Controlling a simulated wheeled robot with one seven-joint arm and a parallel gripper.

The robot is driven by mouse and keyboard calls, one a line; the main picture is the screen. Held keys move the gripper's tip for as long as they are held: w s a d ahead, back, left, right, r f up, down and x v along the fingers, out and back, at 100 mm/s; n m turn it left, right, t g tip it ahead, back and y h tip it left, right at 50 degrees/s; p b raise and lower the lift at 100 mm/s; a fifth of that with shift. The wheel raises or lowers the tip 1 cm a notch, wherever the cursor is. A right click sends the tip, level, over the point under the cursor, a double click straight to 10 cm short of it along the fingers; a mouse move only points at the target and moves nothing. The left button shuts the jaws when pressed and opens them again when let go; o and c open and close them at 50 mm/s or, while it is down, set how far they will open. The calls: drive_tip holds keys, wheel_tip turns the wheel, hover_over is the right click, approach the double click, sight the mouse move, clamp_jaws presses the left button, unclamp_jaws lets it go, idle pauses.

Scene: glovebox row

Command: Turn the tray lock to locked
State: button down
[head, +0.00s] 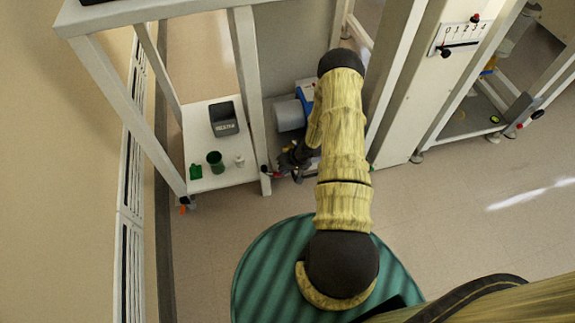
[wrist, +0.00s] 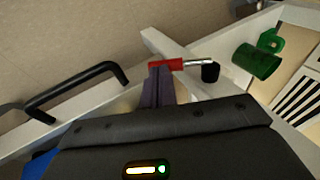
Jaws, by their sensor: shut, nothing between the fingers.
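The likely tray lock is a small lever in the wrist view, with a red grip (wrist: 168,65), a silver rod and a black end piece (wrist: 210,73). It lies roughly level across the corner of a white frame. My gripper (wrist: 158,72) is shut and empty, with its dark fingertips at the red grip; I cannot tell whether they touch it. A black bar handle (wrist: 85,85) on a white front is left of the fingers. In the head view my gripper (head: 284,164) is low beside the white post, partly hidden by my arm. No lock markings are readable.
A white lower shelf (head: 212,185) holds a black device (head: 224,118), a green cup (head: 215,162), a green piece (head: 195,171) and a small white item (head: 240,160). A numbered panel (head: 460,35) is at upper right. Open floor is at right.

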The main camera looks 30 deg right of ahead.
drive_tip(key=shift+f+p, duration=0.5)
drive_tip(key=shift+f, duration=0.35)
drive_tip(key=shift+a+f, duration=0.1)
drive_tip(key=shift+a, duration=0.05)
drive_tip(key=s+d+r+p, duration=0.4)
drive_tip(key=d+r+p, duration=0.2)
drive_tip(key=d+r, duration=0.3)
drive_tip(key=shift+s+d+r, duration=0.2)
drive_tip(key=shift+s+r, duration=0.15)
drive_tip(key=shift+w+r, duration=0.1)
drive_tip(key=shift+w, duration=0.05)
idle(0.6)
